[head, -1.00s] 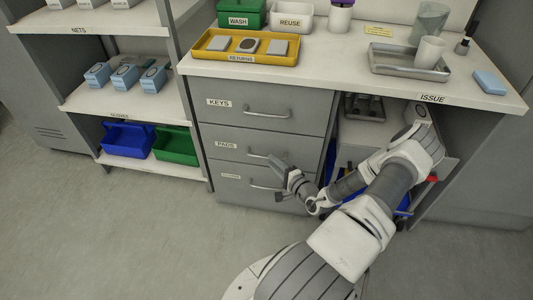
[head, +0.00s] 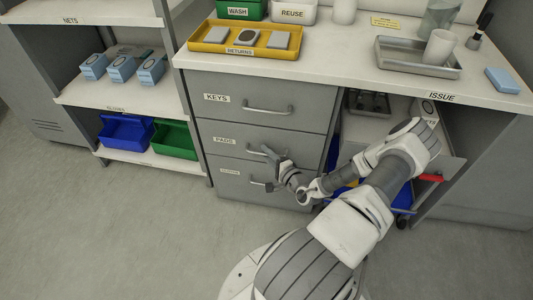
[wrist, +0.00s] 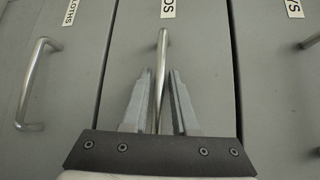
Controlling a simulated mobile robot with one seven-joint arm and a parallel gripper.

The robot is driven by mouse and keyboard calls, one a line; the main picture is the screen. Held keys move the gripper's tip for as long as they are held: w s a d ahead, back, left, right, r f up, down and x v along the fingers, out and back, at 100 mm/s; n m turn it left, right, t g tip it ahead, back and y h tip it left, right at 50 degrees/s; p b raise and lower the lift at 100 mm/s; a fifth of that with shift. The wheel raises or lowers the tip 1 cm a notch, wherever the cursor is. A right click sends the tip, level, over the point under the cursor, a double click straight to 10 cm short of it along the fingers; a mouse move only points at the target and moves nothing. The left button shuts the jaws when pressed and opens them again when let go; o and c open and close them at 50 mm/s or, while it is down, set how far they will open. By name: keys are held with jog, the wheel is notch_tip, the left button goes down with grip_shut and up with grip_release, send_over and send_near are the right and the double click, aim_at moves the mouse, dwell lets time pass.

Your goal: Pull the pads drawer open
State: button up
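The pads drawer (head: 229,152) is the middle of three grey drawers and looks shut. Its silver bar handle (head: 257,152) is partly hidden behind my gripper (head: 272,156) in the head view. In the wrist view, the pads drawer front (wrist: 200,60) fills the middle, with its label cut off at the top. Its handle (wrist: 163,45) runs between the two fingers of my gripper (wrist: 161,76). The fingers are open, one on each side of the bar, with narrow gaps showing. I cannot tell whether either finger touches it.
The keys drawer (head: 240,110) is above and the cloths drawer (head: 235,190) below, both shut. A yellow returns tray (head: 205,46) is on the counter. Shelves with blue (head: 121,140) and green bins (head: 175,143) stand left. An open bay with a red-handled item (head: 431,178) is right.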

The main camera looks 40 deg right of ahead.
grip_shut()
dwell(1.3)
